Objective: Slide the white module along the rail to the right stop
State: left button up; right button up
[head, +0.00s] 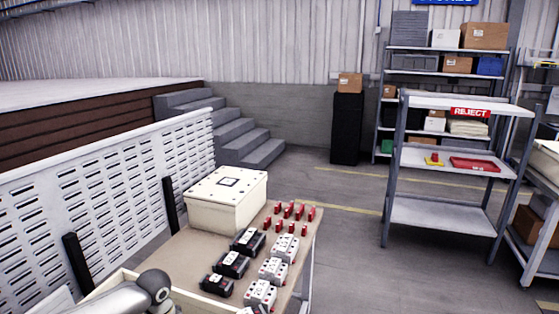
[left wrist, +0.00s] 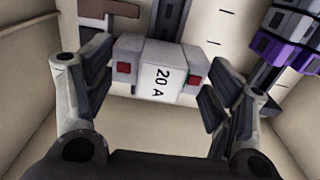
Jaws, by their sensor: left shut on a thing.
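The white module (left wrist: 157,72), marked "20 A", shows in the left wrist view with a red patch on one side and a red and green patch on the other. My left gripper (left wrist: 160,85) has a finger on each side of it and is shut on it. A dark rail (left wrist: 167,18) runs behind the module. Purple and grey modules (left wrist: 290,35) sit at the upper right. A dark block (left wrist: 108,8) shows at the top left; I cannot tell if it is a stop. My right gripper is not in view.
Cream enclosure walls (left wrist: 25,45) surround the left gripper closely. In the head view the table (head: 190,250) carries black modules (head: 231,264), white modules (head: 273,270), several red parts (head: 290,211) and a closed cream box (head: 225,200). A reject shelf (head: 450,160) stands beyond, across open floor.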

pick_arm(q)
jog(key=shift+w+r+p, duration=0.15)
jog(key=shift+w+p, duration=0.05)
jog(key=shift+p, duration=0.25)
dwell(0.5)
dwell(0.3)
jog(key=o, duration=1.1)
jog(key=shift+c, duration=0.2)
jog(key=shift+s+p, duration=0.15)
jog(key=shift+p, duration=0.35)
jog(key=shift+r+p, duration=0.9)
jog(key=shift+p, duration=0.35)
